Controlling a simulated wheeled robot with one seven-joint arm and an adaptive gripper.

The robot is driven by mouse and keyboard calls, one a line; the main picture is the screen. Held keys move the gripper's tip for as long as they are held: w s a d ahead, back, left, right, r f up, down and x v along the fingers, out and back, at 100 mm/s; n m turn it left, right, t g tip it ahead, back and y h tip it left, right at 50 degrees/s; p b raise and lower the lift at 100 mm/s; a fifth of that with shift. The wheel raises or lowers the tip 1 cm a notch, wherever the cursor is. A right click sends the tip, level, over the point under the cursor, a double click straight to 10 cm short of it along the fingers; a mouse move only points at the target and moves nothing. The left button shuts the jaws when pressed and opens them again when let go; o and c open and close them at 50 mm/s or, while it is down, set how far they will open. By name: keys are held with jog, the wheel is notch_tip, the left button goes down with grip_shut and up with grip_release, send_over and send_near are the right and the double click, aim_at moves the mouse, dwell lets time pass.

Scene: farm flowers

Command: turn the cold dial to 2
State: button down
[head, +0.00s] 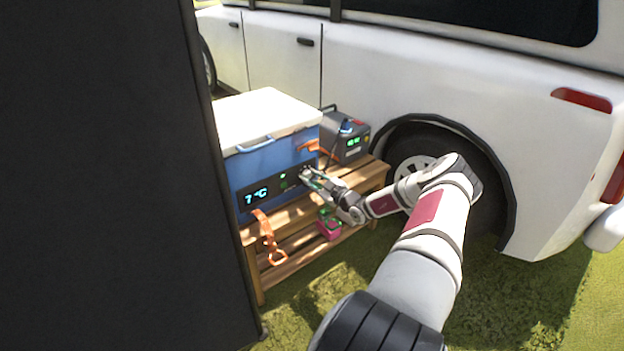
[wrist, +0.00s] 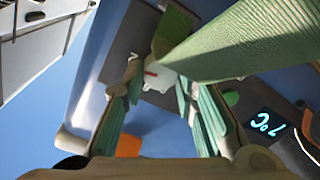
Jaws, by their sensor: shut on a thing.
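The blue cooler (head: 260,165) with a white lid stands on a slatted wooden bench. Its dark front panel has a display (head: 256,196) reading 7 °C; the display also shows, turned around, in the wrist view (wrist: 267,122). My gripper (head: 306,174) is at the right end of this panel. In the wrist view its two fingers are on either side of a pale dial with a small red mark (wrist: 158,78), and it is shut on the dial. In the head view my gripper hides the dial. I cannot read the dial's setting.
A grey power box (head: 345,136) with a green display stands right of the cooler. An orange strap (head: 268,240) hangs at the front of the bench (head: 372,180). A white van (head: 440,75) is close behind. A dark panel (head: 100,180) blocks the left.

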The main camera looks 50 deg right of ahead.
jog(key=c, duration=1.3)
grip_release()
jog(key=shift+s, duration=0.1)
jog(key=s, duration=0.4)
jog(key=s+a, duration=0.1)
jog(key=s, duration=0.2)
jog(key=s+a, duration=0.1)
jog(key=s, duration=0.3)
jog(key=shift+s+a, duration=0.1)
jog(key=shift+s, duration=0.25)
